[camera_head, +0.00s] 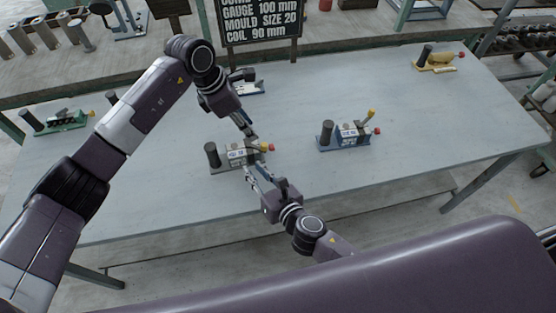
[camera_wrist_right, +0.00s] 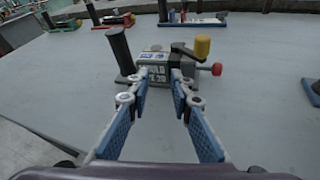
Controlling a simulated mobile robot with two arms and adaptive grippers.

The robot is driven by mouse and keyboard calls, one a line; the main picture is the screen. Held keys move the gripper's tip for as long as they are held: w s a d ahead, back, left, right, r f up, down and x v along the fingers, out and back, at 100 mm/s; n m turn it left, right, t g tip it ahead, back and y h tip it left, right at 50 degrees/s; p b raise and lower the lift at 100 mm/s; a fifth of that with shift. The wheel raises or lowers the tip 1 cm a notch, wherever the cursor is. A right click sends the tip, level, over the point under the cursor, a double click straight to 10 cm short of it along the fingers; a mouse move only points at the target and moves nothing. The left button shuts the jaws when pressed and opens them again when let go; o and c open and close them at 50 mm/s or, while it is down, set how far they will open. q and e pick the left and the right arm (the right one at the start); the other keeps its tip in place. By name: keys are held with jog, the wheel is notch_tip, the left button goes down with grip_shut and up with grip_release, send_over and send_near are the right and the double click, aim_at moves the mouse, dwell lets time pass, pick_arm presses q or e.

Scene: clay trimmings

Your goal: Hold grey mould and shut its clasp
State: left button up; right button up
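The grey mould (camera_head: 238,157) stands on the table with a black post at its left end and a red knob (camera_head: 270,147) at its right. My left gripper (camera_head: 251,133) points down just above and behind the mould's right half. Its finger gap is too small to judge.
A blue mould (camera_head: 345,136) with a raised yellow lever stands to the right. A yellow mould (camera_head: 437,63) is at the far right, a green one (camera_head: 62,121) at the left. A sign (camera_head: 262,20) stands behind. The right half of the table (camera_head: 430,120) is mostly clear.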

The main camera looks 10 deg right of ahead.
aim_at(273, 149)
jog(key=w+d+h, duration=0.1)
jog(key=d, duration=0.1)
jog(key=w+d+f+m+h, duration=0.1)
jog(key=d, duration=0.1)
jog(key=w+d+h, duration=0.1)
jog(key=d+h, duration=0.1)
jog(key=d, duration=0.1)
jog(key=shift+w+f, duration=0.15)
jog(key=shift+f, duration=0.15)
jog(key=shift+h, duration=0.3)
jog(key=shift+x, duration=3.85)
jog(key=shift+d+f, duration=0.1)
jog(key=shift+c, duration=0.3)
grip_shut()
